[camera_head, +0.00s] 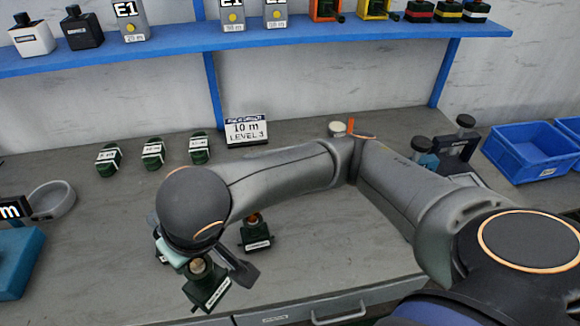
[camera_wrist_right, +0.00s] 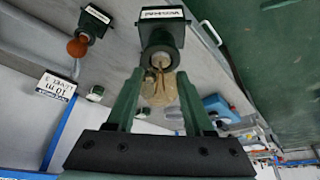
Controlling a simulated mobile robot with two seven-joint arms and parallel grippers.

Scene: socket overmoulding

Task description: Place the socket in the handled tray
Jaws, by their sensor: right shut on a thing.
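A dark green socket with a white label (camera_head: 207,288) and a tan stem is at my right gripper (camera_head: 203,266), low in the head view's left half. In the right wrist view, my right gripper (camera_wrist_right: 159,82) is shut around the tan stem, and the socket body (camera_wrist_right: 162,38) sits beyond the fingertips. A second green socket-like piece (camera_head: 255,235) with an orange-brown top stands on the bench beside the gripper; it also shows in the wrist view (camera_wrist_right: 90,25). I cannot tell which container is the handled tray. My left gripper is not in view.
Blue bins (camera_head: 530,152) stand at the right and a round grey dish (camera_head: 52,200) at the left. Several green pieces (camera_head: 152,153) lie near a "10 m LEVEL 3" sign (camera_head: 246,131). A blue shelf (camera_head: 180,47) runs behind.

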